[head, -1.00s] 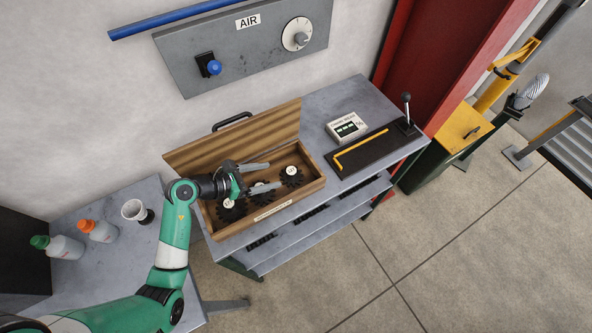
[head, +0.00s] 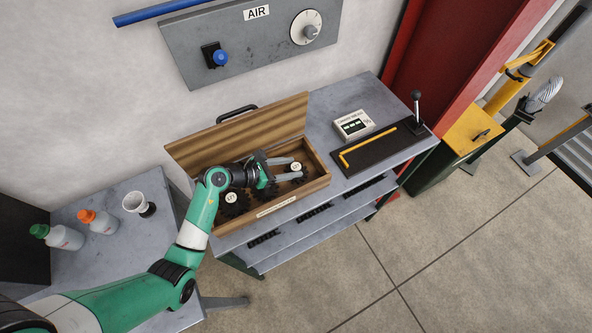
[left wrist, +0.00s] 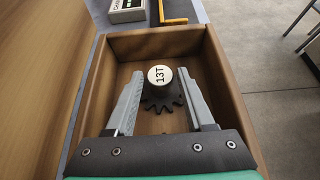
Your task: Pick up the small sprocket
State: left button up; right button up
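The small sprocket (head: 296,167) is black and toothed, with a white hub cap, and lies at the right end of the open wooden box (head: 318,183). In the left wrist view, the sprocket's cap (left wrist: 159,75) reads 13T. My left gripper (head: 290,168) reaches into the box from the left. It is open, with one finger on each side of the sprocket's hub and a gap visible to both sides. Part of the sprocket's teeth is hidden under the cap. My right gripper is not in view.
Another black sprocket (head: 231,198) lies at the box's left end, partly behind my arm. The box's raised lid (head: 235,138) stands behind. A small display unit (head: 353,124) and a black mat with a yellow bar (head: 372,151) lie right of the box.

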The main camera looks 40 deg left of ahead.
pick_arm(q)
grip_shut()
dwell(1.1)
